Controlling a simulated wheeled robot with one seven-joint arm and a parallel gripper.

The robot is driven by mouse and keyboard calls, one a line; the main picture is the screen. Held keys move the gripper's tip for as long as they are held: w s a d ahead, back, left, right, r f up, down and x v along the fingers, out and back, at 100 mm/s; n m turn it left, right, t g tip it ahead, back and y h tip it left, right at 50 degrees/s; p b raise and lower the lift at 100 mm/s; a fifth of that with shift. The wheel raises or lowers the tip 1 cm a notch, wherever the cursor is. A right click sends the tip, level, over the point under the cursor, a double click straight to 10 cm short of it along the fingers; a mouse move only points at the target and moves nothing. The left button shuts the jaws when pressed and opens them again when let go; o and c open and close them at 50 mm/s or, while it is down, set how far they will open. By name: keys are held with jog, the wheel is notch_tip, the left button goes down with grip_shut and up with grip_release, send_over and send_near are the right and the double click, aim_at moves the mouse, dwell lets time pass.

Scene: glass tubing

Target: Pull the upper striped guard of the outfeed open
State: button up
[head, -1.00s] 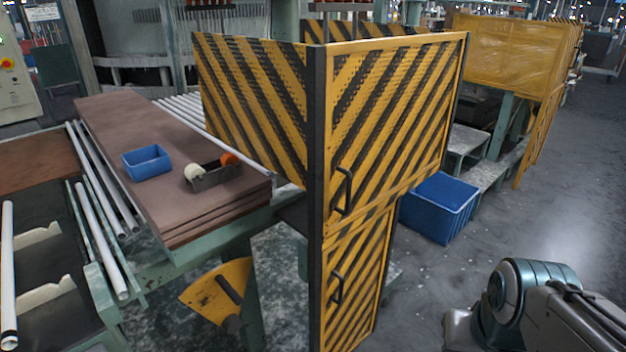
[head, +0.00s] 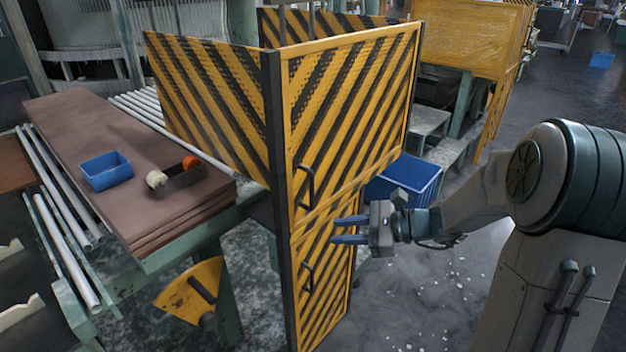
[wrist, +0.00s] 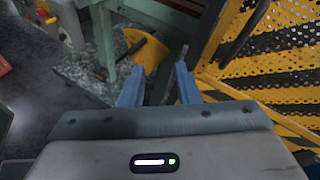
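The upper striped guard (head: 352,105) is a yellow and black slanted-stripe panel, closed against the dark corner post. Its black bar handle (head: 305,187) stands upright near its lower left edge. The lower striped guard (head: 330,260) with its own handle (head: 307,278) is below, also closed. My gripper (head: 335,230) is in front of the guards, a little right of and below the upper handle. Its two blue fingers are apart with nothing between them. In the wrist view the open fingers (wrist: 158,85) show, with striped mesh on the right.
A blue crate (head: 408,180) stands on the floor behind the guard. A yellow bracket (head: 190,292) hangs below.

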jog(key=w+d+m+t+y, duration=0.2)
jog(key=w+d+m+t, duration=0.3)
jog(key=w, duration=0.3)
jog(key=m+p, duration=0.1)
jog(key=p, duration=0.3)
send_over(312, 206)
jog(key=shift+w+a+r, duration=0.1)
jog(key=shift+w+r, duration=0.2)
jog(key=shift+r, duration=0.15)
jog(key=shift+c, duration=0.2)
grip_shut()
